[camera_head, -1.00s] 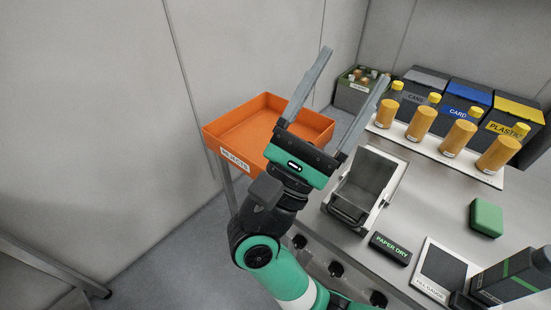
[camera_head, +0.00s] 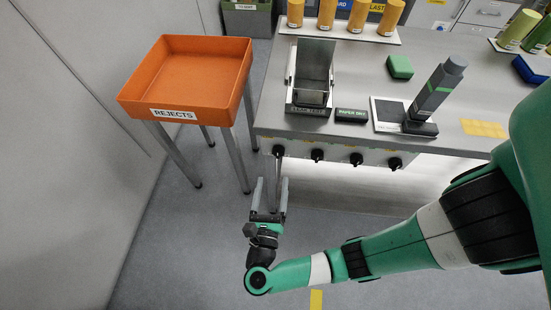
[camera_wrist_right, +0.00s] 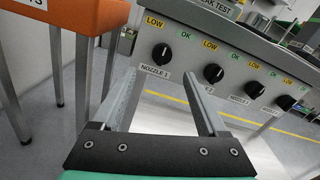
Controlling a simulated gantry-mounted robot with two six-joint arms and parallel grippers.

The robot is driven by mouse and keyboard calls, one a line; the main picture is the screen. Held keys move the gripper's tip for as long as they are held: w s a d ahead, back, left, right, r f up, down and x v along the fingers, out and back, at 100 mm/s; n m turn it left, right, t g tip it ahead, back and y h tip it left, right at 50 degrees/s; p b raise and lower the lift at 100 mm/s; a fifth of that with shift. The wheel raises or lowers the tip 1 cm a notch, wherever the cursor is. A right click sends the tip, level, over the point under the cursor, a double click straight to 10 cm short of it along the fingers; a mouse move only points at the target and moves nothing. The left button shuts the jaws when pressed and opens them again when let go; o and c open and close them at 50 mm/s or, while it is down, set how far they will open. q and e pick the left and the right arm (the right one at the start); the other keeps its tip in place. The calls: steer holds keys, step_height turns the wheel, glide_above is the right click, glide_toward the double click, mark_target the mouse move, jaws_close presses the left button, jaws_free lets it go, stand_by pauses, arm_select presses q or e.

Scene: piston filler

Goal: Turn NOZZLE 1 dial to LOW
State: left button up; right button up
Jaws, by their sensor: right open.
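The NOZZLE 1 dial (camera_head: 278,151) is a black knob at the left end of the bench's front panel. In the right wrist view the dial (camera_wrist_right: 162,53) sits above its NOZZLE 1 label (camera_wrist_right: 154,71), with a yellow LOW label (camera_wrist_right: 154,21) at upper left and a green OK label (camera_wrist_right: 185,35) at upper right. My left gripper is out of view.
Several similar dials, such as the second dial (camera_wrist_right: 213,73), continue rightward. The orange REJECTS tray (camera_head: 190,75) stands on legs left of the bench.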

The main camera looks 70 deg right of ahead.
mark_target(278, 154)
steer(key=x, duration=0.4)
steer(key=b+x, duration=0.1)
steer(key=x, duration=0.4)
steer(key=shift+s+d, duration=0.15)
steer(key=shift+s, duration=0.05)
steer(key=shift+c, duration=0.2)
jaws_close()
